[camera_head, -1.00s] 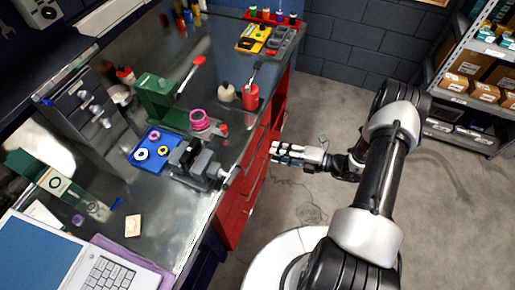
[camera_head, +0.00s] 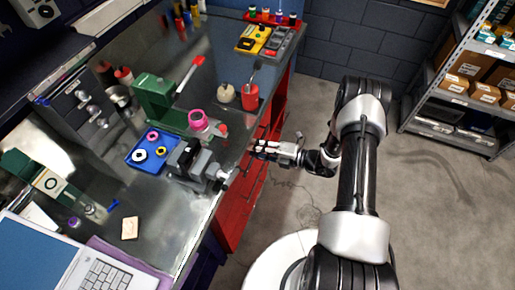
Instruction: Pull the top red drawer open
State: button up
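The red drawer cabinet (camera_head: 236,208) stands under the front edge of the workbench, its fronts facing right toward my arm. The top red drawer (camera_head: 243,177) is just below the bench edge and looks flush, so it appears closed. Thin handles show on the red fronts, but they are small and partly hidden. My gripper (camera_head: 254,149) reaches left, with its fingertips right at the bench edge by the upper drawer fronts. Whether it touches a handle cannot be told. The finger gap is too small to judge, and no held object shows.
On the bench, a grey vise (camera_head: 196,168) juts toward the front edge near my gripper. A blue tray (camera_head: 148,154) with rings and a red can (camera_head: 250,97) stand nearby. The floor (camera_head: 425,205) right of my arm is clear, up to metal shelving (camera_head: 450,105).

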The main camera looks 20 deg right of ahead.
grip_shut()
dwell(0.3)
